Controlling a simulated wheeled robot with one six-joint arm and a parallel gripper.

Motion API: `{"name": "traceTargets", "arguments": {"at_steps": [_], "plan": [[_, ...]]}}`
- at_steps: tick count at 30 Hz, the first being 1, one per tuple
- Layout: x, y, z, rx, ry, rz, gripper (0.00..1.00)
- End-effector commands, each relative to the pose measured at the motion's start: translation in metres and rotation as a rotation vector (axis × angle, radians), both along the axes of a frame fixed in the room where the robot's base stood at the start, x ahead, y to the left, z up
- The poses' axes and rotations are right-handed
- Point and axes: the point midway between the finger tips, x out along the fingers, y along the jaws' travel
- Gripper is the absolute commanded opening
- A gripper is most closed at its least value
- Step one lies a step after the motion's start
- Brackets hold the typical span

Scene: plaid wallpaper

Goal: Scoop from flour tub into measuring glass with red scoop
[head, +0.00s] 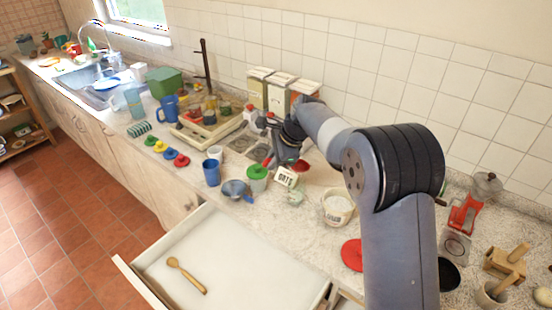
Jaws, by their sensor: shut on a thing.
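My gripper (270,148) is over the middle of the counter, left of my forearm. It is shut on a small red piece, which looks like the red scoop (267,161). The scoop is just above a pale container with a green top (257,173). Its bowl cannot be made out. An open white tub with pale contents (338,207), which looks like the flour tub, stands to the right, closer to the camera. A round red lid (352,254) lies near it. I cannot tell for certain which vessel is the measuring glass; a clear bluish jug (133,103) stands far left.
A container labelled OATS (287,178), a blue cup (211,173) and a grey-blue funnel (236,190) crowd the gripper. Tall canisters (280,92) stand at the wall. An open drawer (230,265) holds a wooden spoon (187,275). A red grinder (463,218) stands right.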

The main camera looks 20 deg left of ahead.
Motion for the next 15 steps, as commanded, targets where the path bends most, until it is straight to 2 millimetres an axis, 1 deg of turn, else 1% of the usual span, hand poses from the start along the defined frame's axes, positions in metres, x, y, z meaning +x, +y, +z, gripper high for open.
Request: {"name": "traceTargets", "arguments": {"at_steps": [1, 15], "plan": [[-0.001, 0.004, -0.001, -0.034, 0.002, 0.014, 0.0], [-0.004, 0.021, -0.007, -0.353, 0.043, 0.122, 0.0]]}}
